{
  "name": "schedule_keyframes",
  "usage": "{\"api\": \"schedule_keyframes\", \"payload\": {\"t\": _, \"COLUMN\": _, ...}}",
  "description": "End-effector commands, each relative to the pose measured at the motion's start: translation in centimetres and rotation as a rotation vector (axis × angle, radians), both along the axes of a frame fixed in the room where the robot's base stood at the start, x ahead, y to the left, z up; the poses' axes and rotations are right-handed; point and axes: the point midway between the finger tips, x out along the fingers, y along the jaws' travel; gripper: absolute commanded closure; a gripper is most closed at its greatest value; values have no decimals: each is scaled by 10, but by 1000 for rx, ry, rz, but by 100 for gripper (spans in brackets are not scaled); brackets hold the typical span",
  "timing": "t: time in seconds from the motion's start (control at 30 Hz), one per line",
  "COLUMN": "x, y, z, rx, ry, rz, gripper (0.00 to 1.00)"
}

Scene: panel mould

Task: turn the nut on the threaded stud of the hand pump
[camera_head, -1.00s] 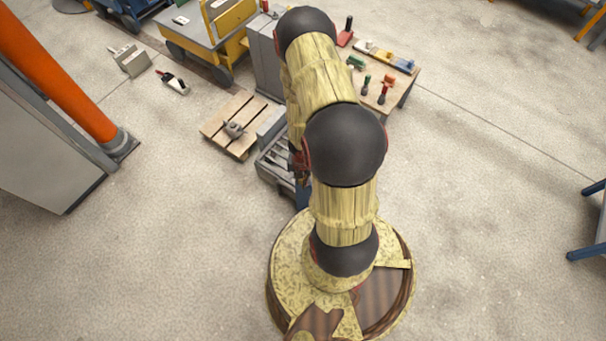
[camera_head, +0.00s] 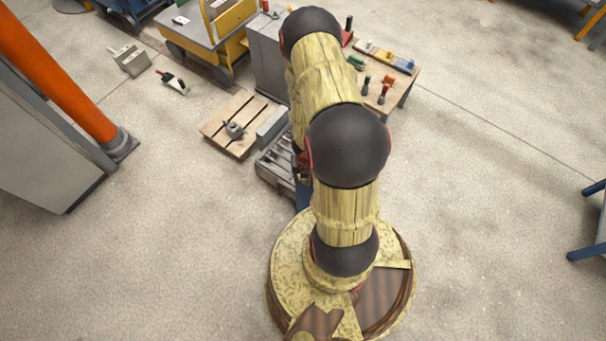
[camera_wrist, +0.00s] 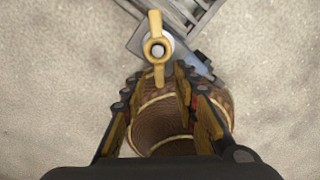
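In the wrist view a yellow wing nut (camera_wrist: 156,22) sits around the pale round end of the stud (camera_wrist: 158,51), its two wings pointing up and down in the picture. My gripper (camera_wrist: 157,79) is just below it, with its black and yellow fingers apart on either side. The lower wing reaches toward the gap between the fingertips; I cannot tell whether either finger touches it. Grey metal under the nut seems to be part of the hand pump. In the head view my arm hides the nut and most of the gripper.
A grey slotted metal crate (camera_head: 270,170) stands beside my arm, next to a pallet (camera_head: 217,137) with a small grey part. A low wooden table (camera_head: 405,82) with tools is behind. A grey cabinet (camera_head: 45,150) stands left. The floor at right is mostly clear.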

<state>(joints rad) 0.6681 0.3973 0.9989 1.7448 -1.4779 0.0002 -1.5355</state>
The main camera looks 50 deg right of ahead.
Motion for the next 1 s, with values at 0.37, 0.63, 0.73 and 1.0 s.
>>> {"api": "schedule_keyframes", "payload": {"t": 0.37, "x": 1, "y": 0, "z": 18, "rx": 0, "ry": 0, "rz": 0, "gripper": 71}}
{"api": "schedule_keyframes", "payload": {"t": 0.63, "x": 0, "y": 0, "z": 53, "rx": -1, "ry": -1, "rz": 0, "gripper": 71}}
{"api": "schedule_keyframes", "payload": {"t": 0.73, "x": 0, "y": 0, "z": 62, "rx": 1, "ry": 1, "rz": 0, "gripper": 71}}
{"api": "schedule_keyframes", "payload": {"t": 1.0, "x": 0, "y": 0, "z": 74, "rx": 0, "ry": 0, "rz": 0, "gripper": 71}}
